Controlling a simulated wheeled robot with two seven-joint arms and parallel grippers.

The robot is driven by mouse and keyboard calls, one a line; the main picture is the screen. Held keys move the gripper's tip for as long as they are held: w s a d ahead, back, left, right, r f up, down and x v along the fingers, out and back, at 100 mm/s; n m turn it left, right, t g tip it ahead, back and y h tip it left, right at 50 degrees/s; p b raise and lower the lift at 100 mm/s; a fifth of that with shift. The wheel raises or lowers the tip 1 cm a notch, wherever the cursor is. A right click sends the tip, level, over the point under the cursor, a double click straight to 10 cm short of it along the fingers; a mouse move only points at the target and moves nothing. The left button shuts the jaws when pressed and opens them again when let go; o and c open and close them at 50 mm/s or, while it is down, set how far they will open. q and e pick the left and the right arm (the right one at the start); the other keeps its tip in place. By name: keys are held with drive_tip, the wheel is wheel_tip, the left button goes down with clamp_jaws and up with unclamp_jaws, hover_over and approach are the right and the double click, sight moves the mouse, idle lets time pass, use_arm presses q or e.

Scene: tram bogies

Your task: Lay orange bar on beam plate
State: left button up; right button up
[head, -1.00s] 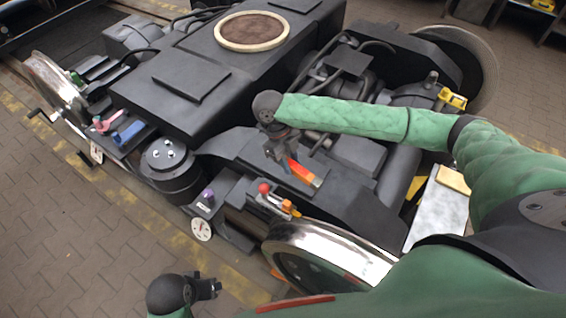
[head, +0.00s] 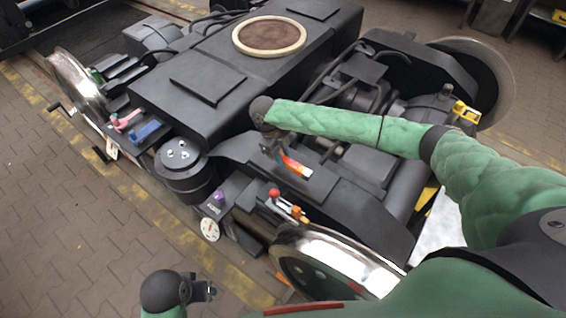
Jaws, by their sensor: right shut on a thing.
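The orange bar (head: 295,166), with a red-orange body and a paler far end, is in my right gripper (head: 276,150). The gripper is shut on its near end. The bar slants down to the right, over or at the dark beam plate (head: 318,184) on the near side frame. I cannot tell whether the bar touches the plate. My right arm reaches in from the right, across the bogie. My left gripper (head: 207,291) is at the bottom of the view, over the floor and away from the bar. Its jaw gap is too small to judge.
A lever with a red knob (head: 273,193) and an orange part (head: 299,214) stand near the front wheel (head: 330,262). A black round spring unit (head: 184,172) is left of the beam. Pink (head: 127,120) and blue (head: 146,131) items lie further left. The paved floor at lower left is clear.

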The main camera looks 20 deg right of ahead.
drive_tip(key=shift+w+f, duration=0.1)
drive_tip(key=shift+f, duration=0.25)
wheel_tip(320, 180, down, 2)
drive_tip(key=shift+f+p, duration=0.1)
drive_tip(key=shift+p, duration=0.35)
drive_tip(key=shift+f, duration=0.65)
use_arm(q)
drive_tip(key=shift+a, duration=0.45)
use_arm(e)
drive_tip(key=o, duration=1.1)
drive_tip(key=shift+c, duration=0.2)
